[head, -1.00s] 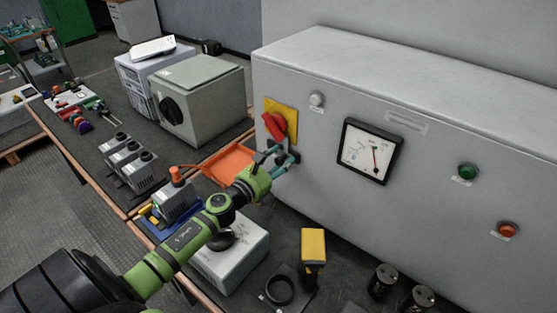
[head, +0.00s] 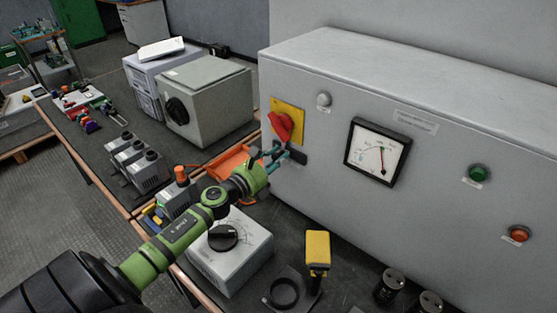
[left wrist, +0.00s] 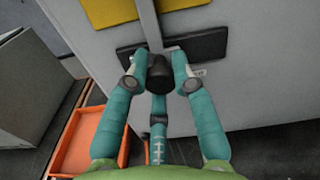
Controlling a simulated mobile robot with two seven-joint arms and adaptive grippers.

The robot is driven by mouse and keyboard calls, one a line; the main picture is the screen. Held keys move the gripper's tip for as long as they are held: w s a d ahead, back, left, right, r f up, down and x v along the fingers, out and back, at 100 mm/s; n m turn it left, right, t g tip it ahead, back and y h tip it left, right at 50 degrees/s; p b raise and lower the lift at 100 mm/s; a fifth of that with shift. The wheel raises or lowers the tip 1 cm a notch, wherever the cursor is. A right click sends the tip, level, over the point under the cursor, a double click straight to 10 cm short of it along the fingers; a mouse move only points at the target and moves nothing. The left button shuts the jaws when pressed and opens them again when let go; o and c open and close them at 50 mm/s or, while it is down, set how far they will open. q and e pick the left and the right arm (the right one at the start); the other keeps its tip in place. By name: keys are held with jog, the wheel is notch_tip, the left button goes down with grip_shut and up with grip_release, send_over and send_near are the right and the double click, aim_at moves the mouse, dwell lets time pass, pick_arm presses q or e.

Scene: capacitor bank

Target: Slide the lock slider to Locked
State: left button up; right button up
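The lock slider is a black knob (left wrist: 160,74) on a dark horizontal plate (left wrist: 207,44) on the grey cabinet front. In the head view the plate (head: 298,156) shows just right of my left fingertips, below the red rotary handle (head: 281,127) on its yellow plate (head: 291,108). My left gripper (left wrist: 160,72) has its teal fingers on either side of the knob, closed against it. It also shows in the head view (head: 277,154), where the fingers hide the knob. Any Locked marking is too small to read. My right gripper is not in view.
The grey cabinet (head: 450,130) carries a gauge (head: 377,151), a green button (head: 479,173) and an orange-red lamp (head: 518,233). Below my left arm stand a white box with a black dial (head: 235,255) and a yellow-topped tool (head: 317,246). An orange tray (head: 228,160) lies behind.

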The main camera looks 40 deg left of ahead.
pick_arm(q)
jog(key=o, duration=0.4)
jog(key=shift+a+r, duration=0.3)
jog(key=shift+f, duration=0.15)
jog(key=s, duration=0.8)
jog(key=s+a, duration=0.1)
jog(key=s, duration=0.3)
